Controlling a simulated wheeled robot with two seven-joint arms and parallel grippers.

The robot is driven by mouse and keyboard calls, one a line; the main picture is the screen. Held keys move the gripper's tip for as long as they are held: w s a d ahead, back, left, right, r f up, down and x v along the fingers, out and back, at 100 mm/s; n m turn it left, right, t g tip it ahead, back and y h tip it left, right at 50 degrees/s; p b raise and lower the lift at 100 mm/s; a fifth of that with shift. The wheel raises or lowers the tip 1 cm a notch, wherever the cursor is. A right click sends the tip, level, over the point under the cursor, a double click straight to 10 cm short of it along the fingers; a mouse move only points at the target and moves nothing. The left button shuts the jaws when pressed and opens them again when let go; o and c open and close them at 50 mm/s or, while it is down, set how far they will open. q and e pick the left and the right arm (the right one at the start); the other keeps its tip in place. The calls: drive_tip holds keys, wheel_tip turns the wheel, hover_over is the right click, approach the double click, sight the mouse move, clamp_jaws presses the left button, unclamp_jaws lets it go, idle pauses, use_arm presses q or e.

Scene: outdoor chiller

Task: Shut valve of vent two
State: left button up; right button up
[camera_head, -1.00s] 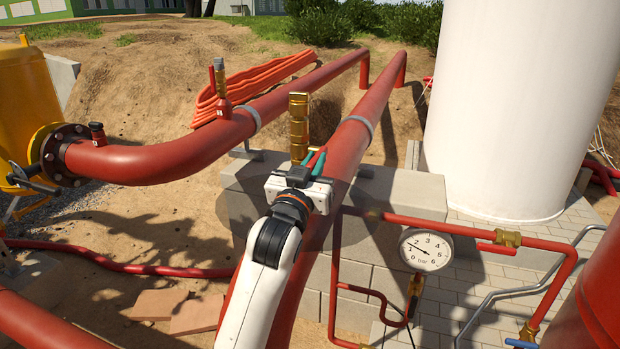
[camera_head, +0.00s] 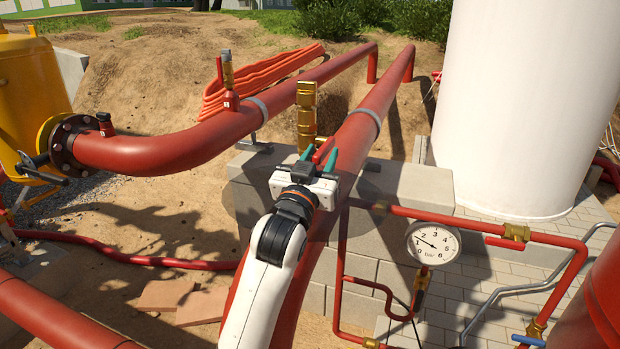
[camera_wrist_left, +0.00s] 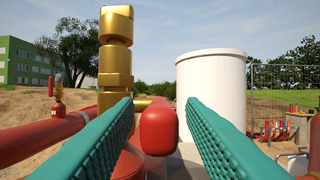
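A tall brass vent (camera_head: 306,115) stands on the middle red pipe, and it rises at the left in the left wrist view (camera_wrist_left: 115,55). Its red valve handle (camera_head: 323,150) shows beside it, and its rounded end faces the left wrist camera (camera_wrist_left: 158,127). I cannot read a number on this vent. My left gripper (camera_head: 320,156) is at the handle. Its teal fingers are apart, one on each side of the handle, with visible gaps in the wrist view (camera_wrist_left: 160,130). The pipe mount is partly hidden by the gripper. My right gripper is not in view.
Another vent (camera_head: 229,85) stands on the left red pipe (camera_head: 150,157). A pressure gauge (camera_head: 433,243) and thin red piping with a red-lever valve (camera_head: 515,233) are at the right. A white tank (camera_head: 530,100) stands behind. Concrete blocks (camera_head: 410,188) support the pipe.

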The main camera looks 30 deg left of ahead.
use_arm(q)
drive_tip(key=p+v, duration=0.4)
drive_tip(key=v, duration=0.7)
drive_tip(key=shift+s, duration=0.1)
idle(0.5)
